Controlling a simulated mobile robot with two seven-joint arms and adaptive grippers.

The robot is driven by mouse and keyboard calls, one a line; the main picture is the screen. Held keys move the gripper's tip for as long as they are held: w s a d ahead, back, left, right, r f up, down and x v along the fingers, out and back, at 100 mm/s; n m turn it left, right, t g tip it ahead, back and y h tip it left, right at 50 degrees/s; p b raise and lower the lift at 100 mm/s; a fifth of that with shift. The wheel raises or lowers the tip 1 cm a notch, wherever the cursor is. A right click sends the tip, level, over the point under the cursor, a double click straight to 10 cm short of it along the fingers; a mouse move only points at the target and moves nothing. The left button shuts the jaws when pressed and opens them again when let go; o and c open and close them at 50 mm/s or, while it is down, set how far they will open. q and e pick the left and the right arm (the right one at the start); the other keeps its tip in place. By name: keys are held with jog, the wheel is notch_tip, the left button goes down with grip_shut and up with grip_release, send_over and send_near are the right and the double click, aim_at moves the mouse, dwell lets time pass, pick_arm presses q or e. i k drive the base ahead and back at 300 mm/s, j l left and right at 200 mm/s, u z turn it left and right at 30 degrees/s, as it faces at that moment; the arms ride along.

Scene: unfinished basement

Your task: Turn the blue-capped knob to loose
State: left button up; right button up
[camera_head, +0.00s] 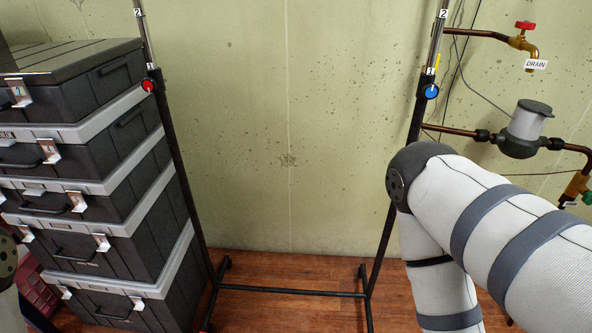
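The blue-capped knob (432,91) sits on the right upright pole of a dark rack frame, at the clamp under the label "1". A yellow mark shows just above it. A similar red-capped knob (148,85) sits on the left upright pole. My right arm comes in from the lower right, bends at an elbow below the blue knob and goes down; its gripper is out of view or hidden. Only a small dark part of my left arm shows at the left edge; its gripper is not in view. Nothing touches the blue knob.
Stacked dark cases (100,150) stand at the left. On the right wall are a copper pipe, a red-handled tap (525,28) marked "DRAIN" and a grey meter (524,128). The rack's low crossbar (290,291) spans the wooden floor. Space between the poles is clear.

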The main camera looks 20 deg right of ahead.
aim_at(430, 91)
jog(key=z, duration=1.3)
